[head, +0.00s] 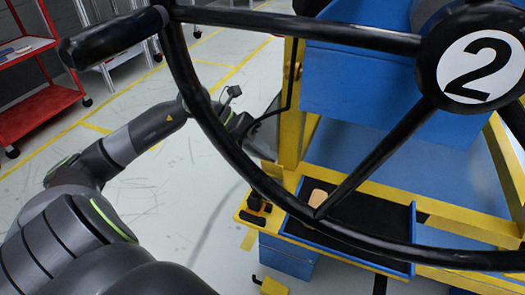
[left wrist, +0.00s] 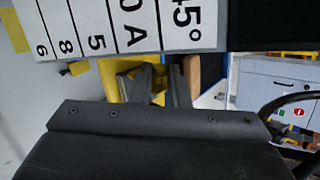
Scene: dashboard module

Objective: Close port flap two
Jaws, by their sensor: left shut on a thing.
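My left gripper (head: 240,118) is partly hidden behind the black steering wheel rim, left of the yellow frame post. In the left wrist view its dark fingers (left wrist: 153,85) are close together, with a yellow part (left wrist: 158,88) showing between them. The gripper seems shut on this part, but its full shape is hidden. A white label panel (left wrist: 130,25) with black numbers and letters is just beyond the fingers. I cannot make out which part is port flap two. My right gripper is in neither view.
The steering wheel (head: 345,187), its hub marked 2 (head: 482,67), spans the front. A red cart (head: 40,105) stands far left. Open floor lies between.

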